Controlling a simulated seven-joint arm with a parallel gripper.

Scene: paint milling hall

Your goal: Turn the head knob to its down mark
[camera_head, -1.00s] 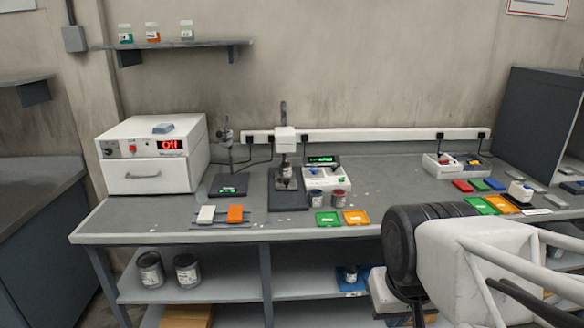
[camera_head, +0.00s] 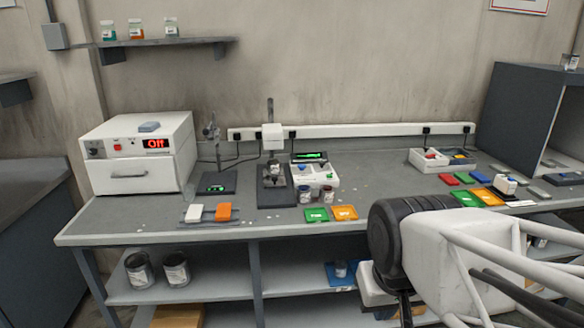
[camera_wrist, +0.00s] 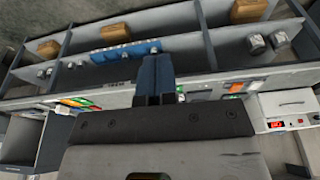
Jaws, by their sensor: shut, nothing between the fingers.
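A bench stand with a white head (camera_head: 272,137) on a post and a dark base (camera_head: 277,198) stands near the middle of the bench in the head view. A knob on the head and its marks are too small to make out. My gripper shows in the wrist view (camera_wrist: 155,85), its two dark blue fingers together with nothing between them. In the head view my arm fills the lower right, in front of the bench and well apart from the stand; the fingertips cannot be made out there.
A white oven (camera_head: 140,155) reading "Off" stands at the bench's left. Small jars (camera_head: 305,194), a green tray (camera_head: 316,214) and an orange tray (camera_head: 344,213) sit right of the stand. A dark open cabinet (camera_head: 511,120) stands at the right.

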